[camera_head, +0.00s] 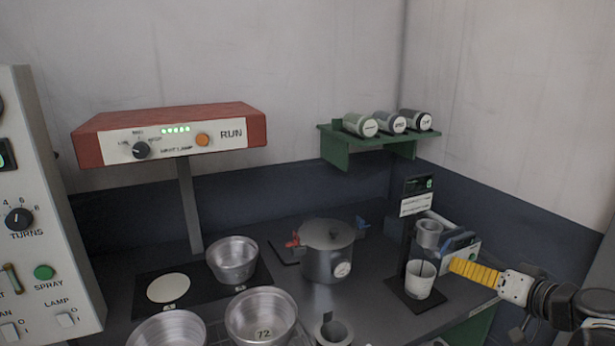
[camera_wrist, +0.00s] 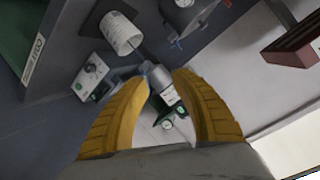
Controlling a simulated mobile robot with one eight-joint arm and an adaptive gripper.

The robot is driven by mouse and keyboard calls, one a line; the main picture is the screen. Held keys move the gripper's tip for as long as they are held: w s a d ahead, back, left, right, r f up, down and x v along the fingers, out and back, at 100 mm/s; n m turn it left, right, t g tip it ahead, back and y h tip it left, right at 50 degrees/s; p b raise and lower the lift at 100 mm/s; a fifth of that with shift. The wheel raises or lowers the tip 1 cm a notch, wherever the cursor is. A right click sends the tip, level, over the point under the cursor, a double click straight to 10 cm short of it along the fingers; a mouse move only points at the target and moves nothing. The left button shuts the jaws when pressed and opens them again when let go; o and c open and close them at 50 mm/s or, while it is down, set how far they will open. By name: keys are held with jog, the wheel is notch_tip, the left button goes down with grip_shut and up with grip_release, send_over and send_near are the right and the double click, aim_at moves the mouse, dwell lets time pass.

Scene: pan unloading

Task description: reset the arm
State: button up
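My gripper (camera_head: 456,266) is at the right of the head view, its yellow fingers pointing left toward the small stand with the white cup (camera_head: 419,280). In the wrist view the two fingers of my gripper (camera_wrist: 162,82) curve toward each other with a clear gap between the tips. A grey metal cylinder shows in that gap; it looks to be beyond the fingers, not held. The white cup (camera_wrist: 120,34) also shows in the wrist view, above the left finger. The arm reaches in from the right edge, low over the counter.
A lidded pot (camera_head: 328,262) stands mid-counter. Metal pans (camera_head: 232,262) stand on the left, some below the red heat lamp (camera_head: 170,135). A green shelf (camera_head: 378,142) with three jars is on the back wall. A control panel (camera_head: 45,215) stands at far left.

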jog(key=s+a+f+n+g, duration=0.1)
jog(key=s+a+f+g, duration=0.15)
jog(key=a, duration=0.55)
jog(key=s+a+f+n+g, duration=0.1)
jog(key=s+a+g, duration=0.25)
jog(key=a, duration=0.45)
jog(key=s+a+f+n+h, duration=0.1)
jog(key=s+a+h, duration=0.2)
jog(key=s, duration=0.8)
jog(key=shift+f+g+h, duration=0.2)
jog(key=shift+g+h, duration=0.1)
jog(key=shift+h, duration=0.3)
